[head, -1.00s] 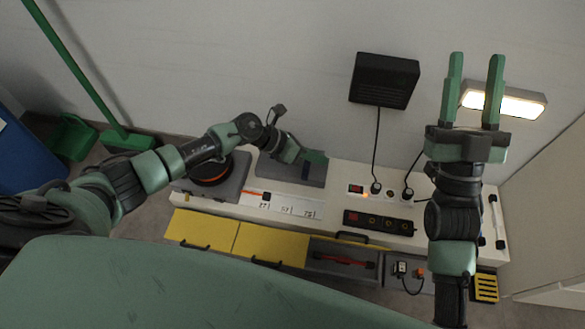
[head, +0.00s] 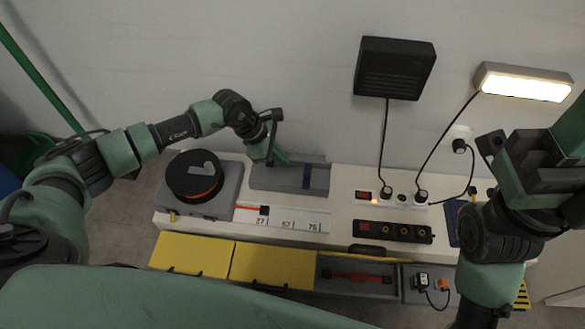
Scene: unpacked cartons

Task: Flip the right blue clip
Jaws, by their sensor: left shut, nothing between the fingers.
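A blue clip (head: 307,176) sits on the right part of a grey block (head: 262,180) on the white bench, against the wall. My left gripper (head: 282,157) is shut and empty, over the middle of the block, just left of this blue clip. The gripper hides part of the block, so I cannot tell whether another clip is under it. My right gripper (head: 572,130) is at the right edge of the view, partly cut off, and its opening cannot be made out.
A grey unit with a black-and-orange disc (head: 195,176) stands left of the block. A numbered slider scale (head: 285,222) lies in front. Right are a black socket strip (head: 393,231) and cables. Yellow drawers (head: 192,254) line the front. A black box (head: 394,68) and lit lamp (head: 525,82) are on the wall.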

